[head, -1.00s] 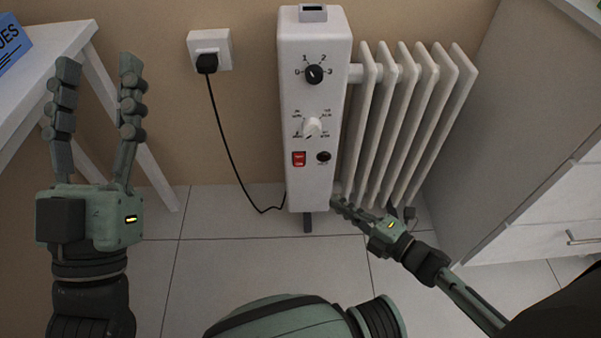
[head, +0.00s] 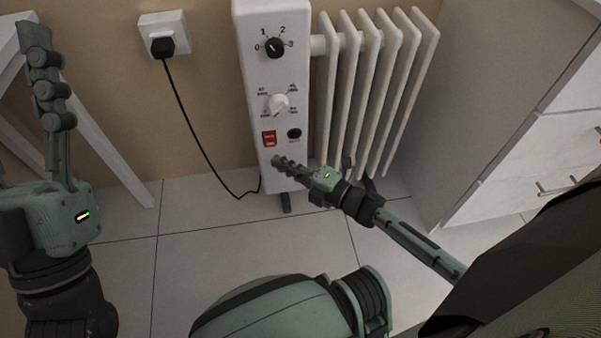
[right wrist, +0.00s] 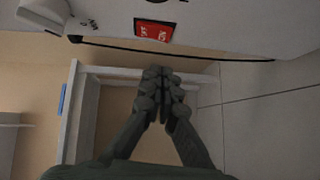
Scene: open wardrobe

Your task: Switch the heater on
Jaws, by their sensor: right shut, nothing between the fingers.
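The white heater (head: 262,185) stands against the wall, with a control panel on its front. Its red rocker switch (head: 268,138) is low on the panel, left of a small black round part (head: 294,134). Above are a white knob (head: 278,103) and a black knob (head: 274,47) marked 0 to 3. My right gripper (head: 278,161) is shut and empty, its tips just below the switch in the head view. The right wrist view shows the shut fingertips (right wrist: 162,75) apart from the switch (right wrist: 153,32).
A black cord runs from the heater to a plug in the wall socket (head: 163,35). White radiator fins (head: 370,95) stand right of the panel. A drawer cabinet (head: 530,170) is at the right, and white table legs (head: 105,140) at the left. The tiled floor between is clear.

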